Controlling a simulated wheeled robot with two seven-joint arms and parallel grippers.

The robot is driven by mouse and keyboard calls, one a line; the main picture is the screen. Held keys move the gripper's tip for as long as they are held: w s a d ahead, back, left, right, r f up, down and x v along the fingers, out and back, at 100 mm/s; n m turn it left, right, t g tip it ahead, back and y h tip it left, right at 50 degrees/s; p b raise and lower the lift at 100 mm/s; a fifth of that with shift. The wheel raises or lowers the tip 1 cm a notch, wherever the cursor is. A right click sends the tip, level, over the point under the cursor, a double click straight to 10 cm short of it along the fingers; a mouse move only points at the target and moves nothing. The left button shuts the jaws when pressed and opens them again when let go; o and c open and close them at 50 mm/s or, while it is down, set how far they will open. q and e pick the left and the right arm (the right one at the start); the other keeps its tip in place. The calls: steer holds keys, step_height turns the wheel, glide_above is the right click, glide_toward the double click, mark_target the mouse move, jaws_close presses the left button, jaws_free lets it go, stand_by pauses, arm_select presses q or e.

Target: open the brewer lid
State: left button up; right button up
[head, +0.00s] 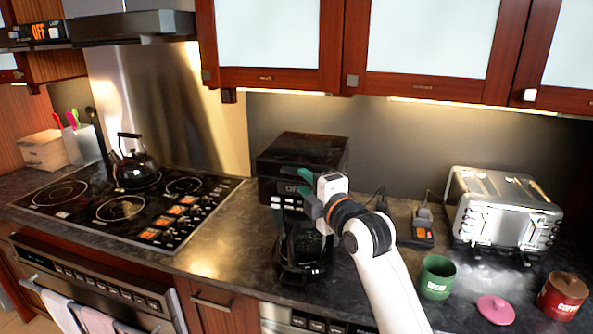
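The brewer (278,178) is a black box-shaped coffee machine on the counter, in the middle of the head view. Its lid (303,147) is the dark flat top and looks shut. My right gripper (304,189) is in front of the brewer's right front side, just below the lid's front edge. Its green fingers are apart with nothing seen between them. I cannot tell whether they touch the brewer. The gripper hides part of the front. My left gripper is out of view.
A silver toaster (505,210) stands to the right. A green mug (437,277), pink lid (496,309) and red coffee canister (563,296) are nearer. A kettle (135,168) sits on the stovetop at left. Cabinets (425,40) hang above; counter left of the brewer is clear.

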mark_target(295, 174)
steer(key=shift+p+x, duration=0.5)
steer(key=shift+x, duration=1.8)
jaws_close()
